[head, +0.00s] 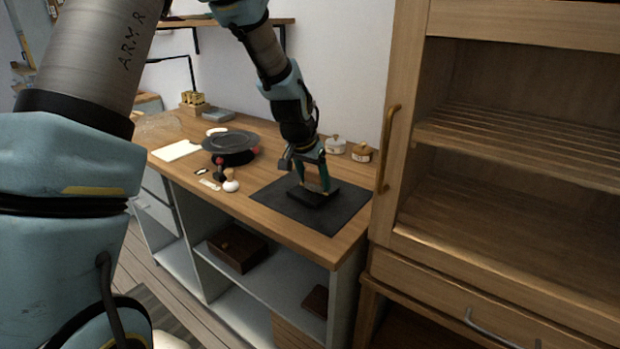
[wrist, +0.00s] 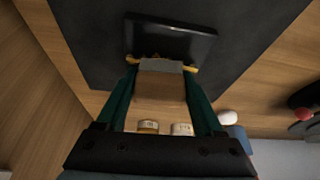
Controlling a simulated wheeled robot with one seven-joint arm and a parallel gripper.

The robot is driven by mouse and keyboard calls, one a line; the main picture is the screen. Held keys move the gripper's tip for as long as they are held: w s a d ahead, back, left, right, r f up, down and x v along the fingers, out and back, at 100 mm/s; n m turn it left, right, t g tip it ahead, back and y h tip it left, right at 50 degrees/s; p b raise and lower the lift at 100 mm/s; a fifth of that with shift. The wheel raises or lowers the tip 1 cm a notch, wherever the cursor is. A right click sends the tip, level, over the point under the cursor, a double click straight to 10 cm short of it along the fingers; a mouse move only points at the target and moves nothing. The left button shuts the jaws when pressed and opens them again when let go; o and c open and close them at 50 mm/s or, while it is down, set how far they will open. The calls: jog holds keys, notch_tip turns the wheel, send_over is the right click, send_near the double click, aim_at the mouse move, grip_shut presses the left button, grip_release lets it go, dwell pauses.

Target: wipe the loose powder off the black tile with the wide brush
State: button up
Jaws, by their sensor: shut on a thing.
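The black tile (head: 322,196) lies on a dark mat on the wooden counter; in the wrist view it is a dark slab (wrist: 172,36). My gripper (head: 312,184) is just above the tile, pointing down. In the wrist view my gripper (wrist: 162,74) is shut on the wide brush, whose wooden handle (wrist: 160,91) and grey band (wrist: 160,66) show between the teal fingers. The brush's far end is at the tile's near edge; I cannot tell whether it touches. Its bristles are mostly hidden. I cannot make out loose powder on the tile.
The dark mat (head: 281,203) has bare room around the tile. Two small lidded jars (head: 335,146) (head: 361,153) stand behind it. A black turntable (head: 231,148) and small items stand to the left. A tall wooden cabinet (head: 480,210) borders the counter's right.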

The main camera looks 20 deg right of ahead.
aim_at(307, 167)
jog(key=shift+s+d, duration=0.2)
jog(key=shift+s, duration=0.9)
jog(key=shift+w+d, duration=0.3)
jog(key=shift+d, duration=0.1)
jog(key=shift+s+a, duration=0.15)
jog(key=shift+a, duration=0.3)
jog(key=shift+d, duration=0.3)
jog(key=shift+a, duration=0.3)
jog(key=shift+w, duration=0.85)
jog(key=shift+w+a, duration=0.45)
jog(key=shift+a, duration=0.35)
jog(key=shift+w+d+p, duration=0.15)
jog(key=shift+w+p, duration=0.2)
jog(key=shift+w, duration=0.55)
jog(key=shift+r+p, duration=0.55)
jog(key=shift+r, duration=0.25)
